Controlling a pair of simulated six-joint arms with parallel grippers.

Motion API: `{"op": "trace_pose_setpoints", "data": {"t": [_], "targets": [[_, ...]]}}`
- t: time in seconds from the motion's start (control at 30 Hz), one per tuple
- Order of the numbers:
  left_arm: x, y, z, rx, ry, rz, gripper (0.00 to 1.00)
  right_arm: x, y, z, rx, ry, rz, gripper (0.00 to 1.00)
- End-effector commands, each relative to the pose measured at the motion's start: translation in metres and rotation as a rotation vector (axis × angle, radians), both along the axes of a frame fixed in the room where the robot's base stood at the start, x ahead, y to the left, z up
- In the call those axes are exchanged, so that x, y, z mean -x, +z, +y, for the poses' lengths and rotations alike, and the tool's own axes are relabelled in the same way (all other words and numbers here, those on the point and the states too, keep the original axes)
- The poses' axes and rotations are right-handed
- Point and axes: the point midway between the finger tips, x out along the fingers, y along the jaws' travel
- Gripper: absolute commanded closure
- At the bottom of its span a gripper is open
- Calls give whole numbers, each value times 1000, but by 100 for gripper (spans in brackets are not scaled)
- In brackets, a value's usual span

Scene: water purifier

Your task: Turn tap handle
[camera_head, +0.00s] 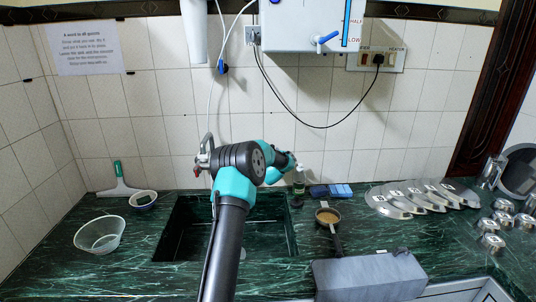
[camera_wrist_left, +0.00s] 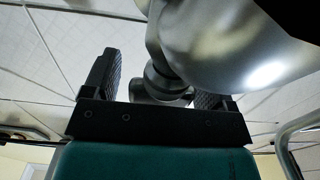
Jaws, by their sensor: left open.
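In the head view, a metal tap (camera_head: 204,155) stands at the back edge of the sink, with a small red part at its left and a white hose rising from it. My arm's dark joint covers its right side. My left gripper (camera_wrist_left: 156,80) shows in the wrist view with its two black fingers apart. A large shiny silver body (camera_wrist_left: 235,45) is close above it, and a dark metal knob-like part (camera_wrist_left: 160,88) sits between the fingers. I cannot tell whether the fingers touch it. In the head view the fingers are hidden. My right gripper is out of view.
A white purifier (camera_head: 300,35) with a blue-handled tap (camera_head: 325,39) hangs on the wall. The dark sink (camera_head: 178,235) is below my arm. A glass bowl (camera_head: 100,233) is at left; a pan (camera_head: 328,216), steel plates (camera_head: 415,198) and a grey box (camera_head: 368,277) are at right.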

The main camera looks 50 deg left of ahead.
Motion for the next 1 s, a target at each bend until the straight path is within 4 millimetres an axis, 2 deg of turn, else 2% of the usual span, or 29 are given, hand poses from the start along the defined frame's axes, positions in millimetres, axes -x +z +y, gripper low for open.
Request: {"op": "trace_pose_setpoints", "data": {"t": [0.17,0.7,1.0], "targets": [[0,0,0,0,0,0,21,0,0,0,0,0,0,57],[0,0,0,0,0,0,70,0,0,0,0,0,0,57],[0,0,0,0,27,-1,70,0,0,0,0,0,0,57]]}}
